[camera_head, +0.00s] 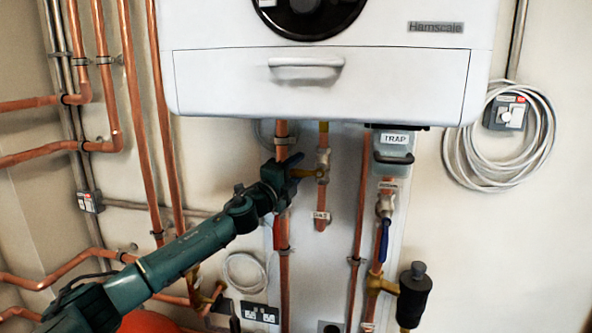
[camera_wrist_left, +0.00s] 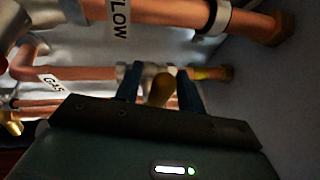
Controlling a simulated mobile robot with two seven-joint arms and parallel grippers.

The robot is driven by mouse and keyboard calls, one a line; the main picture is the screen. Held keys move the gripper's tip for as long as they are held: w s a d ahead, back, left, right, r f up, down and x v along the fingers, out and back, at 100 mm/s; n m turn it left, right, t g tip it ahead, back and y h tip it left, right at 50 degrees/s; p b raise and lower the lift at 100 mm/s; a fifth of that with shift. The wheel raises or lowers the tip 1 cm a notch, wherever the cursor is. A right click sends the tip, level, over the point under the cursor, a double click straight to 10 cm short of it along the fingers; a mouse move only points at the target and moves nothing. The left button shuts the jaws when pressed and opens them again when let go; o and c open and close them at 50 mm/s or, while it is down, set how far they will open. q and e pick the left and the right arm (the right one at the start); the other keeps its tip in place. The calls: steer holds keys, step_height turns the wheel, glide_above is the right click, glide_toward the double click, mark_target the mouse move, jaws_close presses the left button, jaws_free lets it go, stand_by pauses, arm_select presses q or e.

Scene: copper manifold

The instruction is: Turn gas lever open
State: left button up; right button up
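The gas lever (camera_head: 303,173) is yellow. It sticks out to the left from the brass valve (camera_head: 323,163) on the vertical copper gas pipe (camera_head: 320,224), across the pipe's line. My left gripper (camera_head: 292,167) is at the lever's outer end, under the boiler. In the left wrist view the yellow lever (camera_wrist_left: 163,88) points towards me, between the two dark fingers of my left gripper (camera_wrist_left: 161,90). The fingers stand apart, with a gap beside the lever. The valve is partly hidden behind lever and fingers. My right gripper is not in view.
The white boiler (camera_head: 320,85) hangs just above. A thick copper pipe (camera_head: 282,230) runs close by my left gripper; a pipe labelled FLOW (camera_wrist_left: 150,15) is near it in the wrist view. A blue lever (camera_head: 384,240) and the trap (camera_head: 393,152) are to the right.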

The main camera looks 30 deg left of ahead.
arm_select(q)
steer(key=shift+c, duration=0.2)
jaws_close()
stand_by(0.5)
